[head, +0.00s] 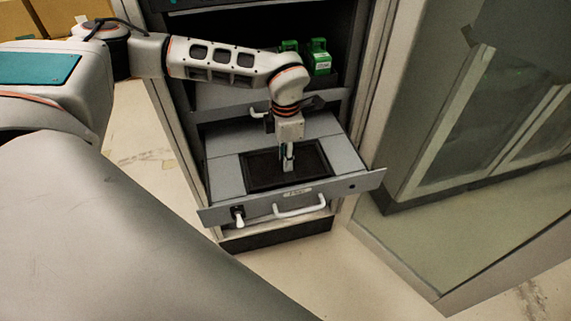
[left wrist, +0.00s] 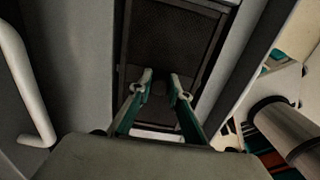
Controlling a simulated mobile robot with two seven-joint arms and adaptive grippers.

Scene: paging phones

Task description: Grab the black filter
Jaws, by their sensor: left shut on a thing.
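The black filter (head: 312,162) is a dark rectangular panel set in the top of a pulled-out grey drawer (head: 226,178). My left gripper (head: 288,168) points down onto the middle of the filter. In the left wrist view, its two fingers (left wrist: 160,84) are closed around a small part at the middle of the dark filter (left wrist: 178,32). The fingers hide most of that part. The filter still lies within the drawer's frame. My right gripper does not show.
The drawer has a white front handle (head: 301,207) and a small white lever (head: 239,216) at its left. Green items (head: 319,58) stand on the dark shelf above. Cabinet posts flank the drawer. A glass-fronted cabinet (head: 470,110) stands to the right, with clear floor in front.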

